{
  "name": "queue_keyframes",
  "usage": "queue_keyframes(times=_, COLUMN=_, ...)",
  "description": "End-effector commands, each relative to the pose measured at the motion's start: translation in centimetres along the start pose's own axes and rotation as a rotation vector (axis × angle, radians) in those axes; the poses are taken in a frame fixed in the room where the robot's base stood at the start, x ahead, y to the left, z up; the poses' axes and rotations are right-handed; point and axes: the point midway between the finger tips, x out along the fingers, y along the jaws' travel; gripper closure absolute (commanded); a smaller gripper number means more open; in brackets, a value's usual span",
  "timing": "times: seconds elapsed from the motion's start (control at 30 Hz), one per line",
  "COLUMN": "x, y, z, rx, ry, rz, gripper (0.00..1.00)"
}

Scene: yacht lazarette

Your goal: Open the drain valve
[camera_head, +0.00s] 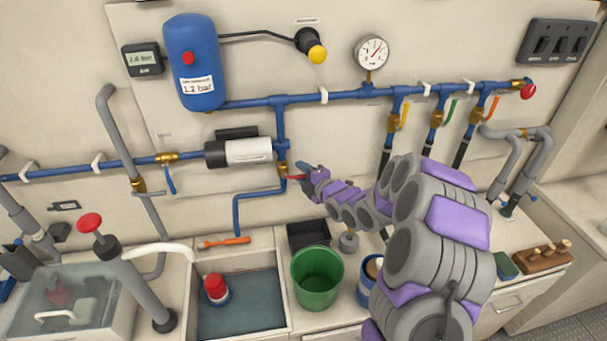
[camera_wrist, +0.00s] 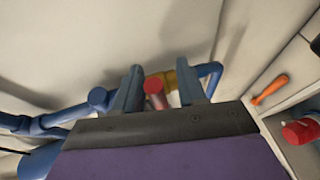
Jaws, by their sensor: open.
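A small brass valve (camera_head: 283,169) with a red handle (camera_head: 296,177) sits on the blue pipe below the white pump; I take it as the drain valve. In the wrist view, the red handle (camera_wrist: 154,92) shows between the two blue-grey fingers of my gripper (camera_wrist: 160,90), with the brass body (camera_wrist: 166,79) behind it. My gripper (camera_head: 303,172) is open, fingers on either side of the handle with gaps visible. In the head view, the fingers partly cover the valve. I cannot tell whether they touch it.
The white pump (camera_head: 240,151) is just above left of the valve. The blue tank (camera_head: 192,62) hangs upper left. Below are a green bucket (camera_head: 318,279), a black bin (camera_head: 309,234) and an orange tool (camera_head: 224,242). Other valves (camera_head: 437,117) line the pipe at right.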

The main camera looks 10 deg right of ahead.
Motion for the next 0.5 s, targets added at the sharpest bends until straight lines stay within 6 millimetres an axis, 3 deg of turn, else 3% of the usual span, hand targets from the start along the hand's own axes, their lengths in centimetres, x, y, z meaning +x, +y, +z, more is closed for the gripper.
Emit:
queue_keyframes(times=0.13, x=-0.04, y=0.00, z=0.05, rx=0.001, ry=0.000, rz=0.000, gripper=0.60)
queue_keyframes(times=0.5, x=-0.06, y=-0.05, z=0.10, rx=0.002, ry=0.000, rz=-0.001, gripper=0.96)
